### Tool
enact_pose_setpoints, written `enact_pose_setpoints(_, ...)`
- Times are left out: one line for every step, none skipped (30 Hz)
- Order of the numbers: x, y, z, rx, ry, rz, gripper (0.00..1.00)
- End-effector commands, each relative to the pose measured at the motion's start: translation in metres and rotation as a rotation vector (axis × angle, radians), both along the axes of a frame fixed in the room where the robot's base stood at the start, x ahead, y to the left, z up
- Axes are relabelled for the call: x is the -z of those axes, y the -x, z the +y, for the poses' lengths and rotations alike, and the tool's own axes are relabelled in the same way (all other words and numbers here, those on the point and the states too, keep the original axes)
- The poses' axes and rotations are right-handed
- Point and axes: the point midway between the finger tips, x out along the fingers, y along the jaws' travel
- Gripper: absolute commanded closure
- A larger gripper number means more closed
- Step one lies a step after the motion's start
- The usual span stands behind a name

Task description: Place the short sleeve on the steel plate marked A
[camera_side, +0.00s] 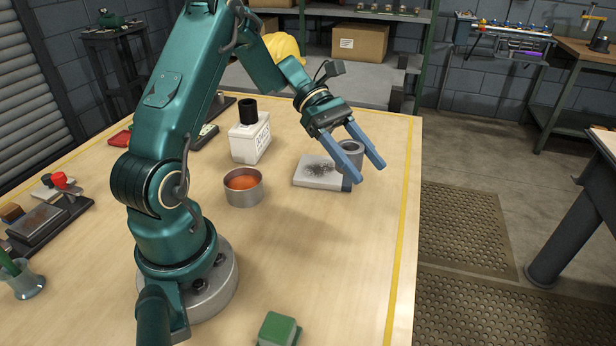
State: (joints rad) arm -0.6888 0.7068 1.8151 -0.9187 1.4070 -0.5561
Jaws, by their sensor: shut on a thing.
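A short grey sleeve (349,147), ring-shaped with a dark bore, shows between the blue fingers of my gripper (366,171) right of the middle of the bench. My gripper is shut on it, and the near finger hides part of it. A pale flat slab (306,175) with a dark speckled patch and a dark blue end lies just left of and below the fingers. I cannot read a letter A on any plate, and I cannot tell whether the sleeve touches anything below it.
A round metal dish (243,194) with orange contents stands left of the slab. A white container (250,141) with a black top stands behind it. A green block (278,329) is at the front.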

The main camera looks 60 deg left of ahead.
Motion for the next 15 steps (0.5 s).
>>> enact_pose_setpoints(0.000, -0.015, 0.017, -0.089, 0.000, -0.002, 1.00)
enact_pose_setpoints(0.001, -0.024, 0.026, -0.141, 0.000, -0.002, 1.00)
enact_pose_setpoints(0.001, -0.033, 0.039, -0.205, 0.000, -0.002, 1.00)
enact_pose_setpoints(0.001, -0.040, 0.048, -0.250, -0.001, -0.001, 1.00)
enact_pose_setpoints(0.001, -0.046, 0.057, -0.291, 0.000, -0.001, 1.00)
enact_pose_setpoints(0.001, -0.051, 0.068, -0.339, 0.000, -0.001, 1.00)
enact_pose_setpoints(0.001, -0.055, 0.075, -0.371, 0.000, -0.001, 1.00)
enact_pose_setpoints(0.001, -0.058, 0.082, -0.399, 0.001, -0.001, 1.00)
enact_pose_setpoints(0.002, -0.060, 0.090, -0.425, 0.000, 0.000, 1.00)
enact_pose_setpoints(0.003, -0.061, 0.095, -0.443, 0.000, 0.000, 1.00)
enact_pose_setpoints(0.004, -0.062, 0.099, -0.456, 0.002, 0.002, 1.00)
enact_pose_setpoints(0.008, -0.061, 0.103, -0.466, 0.002, 0.004, 1.00)
enact_pose_setpoints(0.012, -0.060, 0.105, -0.471, 0.003, 0.004, 1.00)
enact_pose_setpoints(0.016, -0.060, 0.105, -0.475, 0.004, 0.006, 1.00)
enact_pose_setpoints(0.023, -0.059, 0.106, -0.475, 0.004, 0.006, 1.00)
